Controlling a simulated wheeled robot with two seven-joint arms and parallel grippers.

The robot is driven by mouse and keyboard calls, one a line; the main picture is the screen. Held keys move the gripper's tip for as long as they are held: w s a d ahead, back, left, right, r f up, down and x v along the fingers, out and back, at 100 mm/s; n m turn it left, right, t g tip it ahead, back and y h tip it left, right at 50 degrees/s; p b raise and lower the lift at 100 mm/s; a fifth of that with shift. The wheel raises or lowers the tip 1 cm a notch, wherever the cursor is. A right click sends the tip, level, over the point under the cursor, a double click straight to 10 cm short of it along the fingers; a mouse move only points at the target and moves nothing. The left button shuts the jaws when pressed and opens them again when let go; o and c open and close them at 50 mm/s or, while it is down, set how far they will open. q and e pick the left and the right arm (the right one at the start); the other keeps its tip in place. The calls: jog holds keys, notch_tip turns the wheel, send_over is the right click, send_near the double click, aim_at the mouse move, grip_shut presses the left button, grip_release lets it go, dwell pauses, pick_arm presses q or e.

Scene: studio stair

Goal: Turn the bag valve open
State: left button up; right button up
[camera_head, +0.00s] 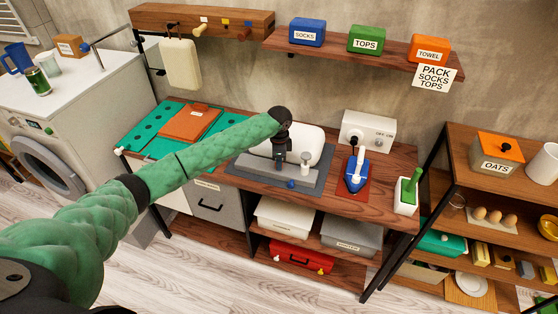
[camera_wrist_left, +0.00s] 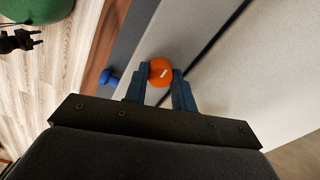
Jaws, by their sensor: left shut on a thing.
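My left gripper (camera_head: 280,160) reaches over the grey mat (camera_head: 250,180) on the counter, in front of a white rounded body (camera_head: 312,142), perhaps the bag. In the left wrist view its two dark fingers (camera_wrist_left: 160,90) are shut on a round orange knob (camera_wrist_left: 160,71) with a short white mark, which looks like the bag valve. In the head view my gripper hides this knob. A pale surface (camera_wrist_left: 250,75) lies beyond the fingers. I cannot tell how far the knob is turned.
A small blue knob (camera_head: 291,184) is at the mat's front edge; it also shows in the left wrist view (camera_wrist_left: 108,77). A blue iron (camera_head: 355,174) stands right of the mat. A green folding board (camera_head: 150,128) lies left. A shelf (camera_head: 365,52) hangs above.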

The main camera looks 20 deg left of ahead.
pick_arm(q)
jog(key=o, duration=1)
jog(key=shift+r, duration=0.1)
jog(key=shift+r+p, duration=0.8)
jog(key=shift+r, duration=0.05)
notch_tip(320, 180, up, 6)
jog(key=p, duration=0.4)
jog(key=shift+r+p, duration=0.15)
jog(key=shift+p, duration=0.15)
jog(key=shift+s, duration=0.1)
